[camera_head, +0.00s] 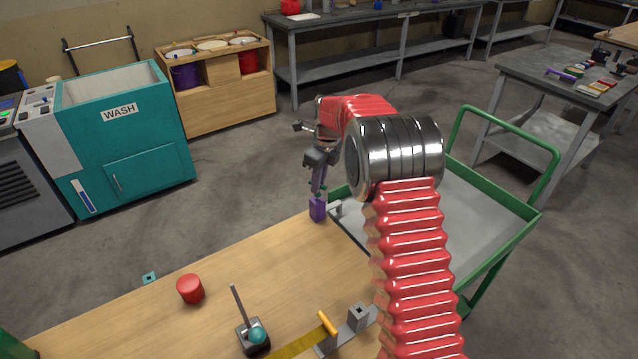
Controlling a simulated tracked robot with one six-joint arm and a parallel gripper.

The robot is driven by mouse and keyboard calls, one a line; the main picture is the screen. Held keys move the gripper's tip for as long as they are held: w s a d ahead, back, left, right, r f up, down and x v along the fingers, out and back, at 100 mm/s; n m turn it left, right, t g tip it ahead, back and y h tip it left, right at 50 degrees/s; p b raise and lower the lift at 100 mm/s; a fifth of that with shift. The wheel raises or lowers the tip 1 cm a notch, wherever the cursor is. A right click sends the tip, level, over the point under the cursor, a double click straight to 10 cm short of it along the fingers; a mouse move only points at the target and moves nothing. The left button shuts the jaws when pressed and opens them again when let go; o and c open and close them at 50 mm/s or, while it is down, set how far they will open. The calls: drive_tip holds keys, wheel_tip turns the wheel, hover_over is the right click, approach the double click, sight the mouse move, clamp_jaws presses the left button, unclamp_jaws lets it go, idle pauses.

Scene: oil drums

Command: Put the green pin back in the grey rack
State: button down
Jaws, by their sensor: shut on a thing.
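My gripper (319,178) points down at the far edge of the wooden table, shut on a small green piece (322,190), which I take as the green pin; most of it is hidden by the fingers. A purple block (318,209) is directly below it; I cannot tell whether the pin is in it, touching it or just above it. A grey strip (330,345) with a yellow peg and a square grey block lies at the table's front, partly behind my red arm. It may be the grey rack, but I cannot tell for sure.
The wooden table (225,265) holds a red cylinder (190,289), a small teal piece (150,278), and a dark base with a rod and teal ball (257,336). A green-framed cart (535,213) stands close at right. The table's middle is mostly clear.

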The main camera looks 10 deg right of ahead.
drive_tip(key=shift+r, duration=3.75)
wheel_tip(320, 180, up, 13)
drive_tip(key=s+f+n+g, duration=0.1)
drive_tip(key=s+f+n, duration=0.4)
drive_tip(key=n, duration=0.8)
drive_tip(key=s+f+n+g+h, duration=0.1)
drive_tip(key=s+f+n, duration=0.5)
drive_tip(key=n, duration=0.8)
drive_tip(key=shift+f+g, duration=0.5)
drive_tip(key=shift+f, duration=0.45)
